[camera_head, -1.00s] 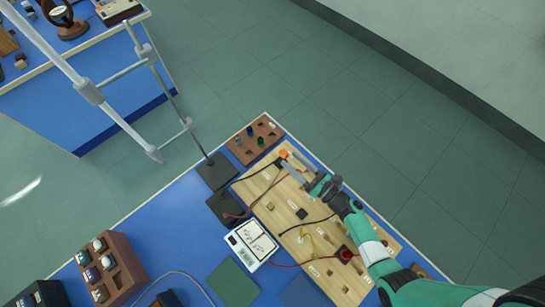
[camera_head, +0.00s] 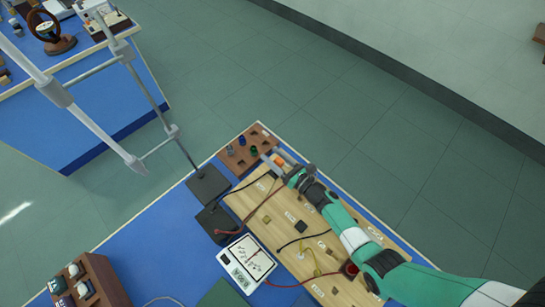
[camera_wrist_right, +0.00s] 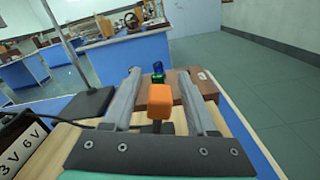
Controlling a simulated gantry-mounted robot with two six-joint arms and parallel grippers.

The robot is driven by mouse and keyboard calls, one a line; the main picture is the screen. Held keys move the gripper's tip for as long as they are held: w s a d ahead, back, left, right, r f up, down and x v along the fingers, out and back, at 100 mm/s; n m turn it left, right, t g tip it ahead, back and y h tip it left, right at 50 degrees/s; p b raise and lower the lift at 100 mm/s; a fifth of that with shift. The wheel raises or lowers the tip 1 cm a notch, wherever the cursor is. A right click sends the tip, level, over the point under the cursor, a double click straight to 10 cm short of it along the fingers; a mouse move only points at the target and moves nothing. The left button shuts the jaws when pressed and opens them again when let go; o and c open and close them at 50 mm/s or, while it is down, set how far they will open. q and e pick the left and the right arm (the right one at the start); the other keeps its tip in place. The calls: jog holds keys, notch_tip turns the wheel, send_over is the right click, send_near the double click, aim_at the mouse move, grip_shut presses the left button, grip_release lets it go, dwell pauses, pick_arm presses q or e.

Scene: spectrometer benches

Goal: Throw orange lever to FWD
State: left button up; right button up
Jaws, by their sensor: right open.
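The orange lever (camera_head: 279,160) has a block-shaped orange cap and stands at the far end of the wooden board (camera_head: 290,262). My right gripper (camera_head: 271,157) is open at that end of the board, with its fingers on either side of the orange cap. In the right wrist view the cap (camera_wrist_right: 160,101) shows between the two grey fingers (camera_wrist_right: 158,88), with a visible gap on each side. The dark lower part of the lever is mostly hidden behind the gripper. A FWD marking cannot be read. My left gripper is out of view.
A brown block with coloured pegs (camera_head: 240,151) sits just beyond the lever. A stand with a dark base (camera_head: 207,185) and a white meter (camera_head: 246,263) lie left of the board. Wires cross the board. Floor is open to the right.

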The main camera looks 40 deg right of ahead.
jog(key=shift+w, duration=0.25)
grip_shut()
jog(key=shift+d+f+m, duration=0.15)
jog(key=shift+d+m, duration=0.25)
jog(key=shift+m, duration=0.5)
grip_release()
jog(key=shift+s, duration=0.1)
